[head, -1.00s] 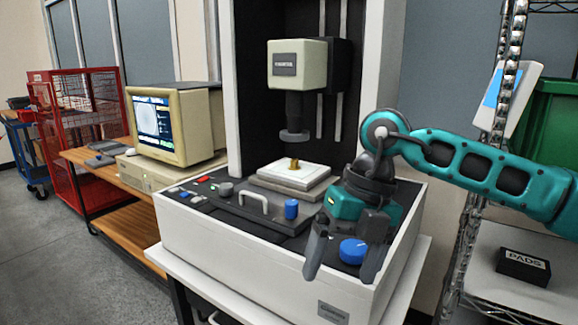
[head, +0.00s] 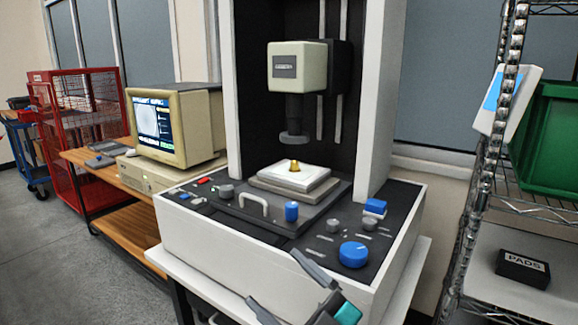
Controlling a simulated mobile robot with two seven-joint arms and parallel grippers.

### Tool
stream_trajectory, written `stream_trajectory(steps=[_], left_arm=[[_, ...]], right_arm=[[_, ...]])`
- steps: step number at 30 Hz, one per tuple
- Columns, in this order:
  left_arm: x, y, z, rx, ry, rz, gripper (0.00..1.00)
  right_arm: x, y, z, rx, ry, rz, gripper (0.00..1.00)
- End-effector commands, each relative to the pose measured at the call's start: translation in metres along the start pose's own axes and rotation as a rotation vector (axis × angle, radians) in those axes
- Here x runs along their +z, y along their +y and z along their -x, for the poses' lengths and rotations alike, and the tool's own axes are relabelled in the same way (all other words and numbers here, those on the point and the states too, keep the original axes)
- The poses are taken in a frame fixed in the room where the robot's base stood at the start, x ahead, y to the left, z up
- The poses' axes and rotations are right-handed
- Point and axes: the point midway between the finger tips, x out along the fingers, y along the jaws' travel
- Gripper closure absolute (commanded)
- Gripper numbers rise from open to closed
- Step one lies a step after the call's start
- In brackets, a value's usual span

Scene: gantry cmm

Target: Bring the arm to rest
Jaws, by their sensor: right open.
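My right gripper (head: 289,285) is at the bottom of the head view, in front of the measuring machine (head: 230,245). Its two grey fingers are spread apart with nothing between them. Only the fingers and a bit of the teal hand show; the rest of the right arm is out of the picture. My left gripper is not in view.
A small brass part (head: 295,166) sits on the white plate of the machine's stage, below the probe head (head: 297,68). A blue knob (head: 353,255) is on the front panel. A wire shelf with a green bin (head: 550,140) and a black PADS box (head: 522,267) stands right.

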Motion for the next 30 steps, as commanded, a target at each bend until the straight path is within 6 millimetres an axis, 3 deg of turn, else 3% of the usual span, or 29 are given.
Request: stream_trajectory(steps=[5, 9, 12, 16, 18, 21, 30], left_arm=[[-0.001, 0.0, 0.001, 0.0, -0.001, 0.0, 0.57], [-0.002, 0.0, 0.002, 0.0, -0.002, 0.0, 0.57], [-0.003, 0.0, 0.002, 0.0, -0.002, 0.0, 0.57], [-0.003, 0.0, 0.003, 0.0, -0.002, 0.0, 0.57], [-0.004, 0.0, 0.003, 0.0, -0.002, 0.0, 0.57], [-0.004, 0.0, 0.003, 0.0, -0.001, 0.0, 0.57], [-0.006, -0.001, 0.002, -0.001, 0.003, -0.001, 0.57]], right_arm=[[0.07, -0.003, 0.083, 0.225, -0.378, -0.188, 0.12], [0.114, -0.025, 0.17, 0.343, -0.696, -0.328, 0.12], [0.13, -0.049, 0.233, 0.392, -0.901, -0.419, 0.12], [0.134, -0.076, 0.294, 0.42, -1.092, -0.504, 0.12], [0.133, -0.086, 0.315, 0.426, -1.156, -0.533, 0.12], [0.132, -0.094, 0.331, 0.43, -1.205, -0.558, 0.12], [0.132, -0.096, 0.335, 0.43, -1.217, -0.563, 0.12]])
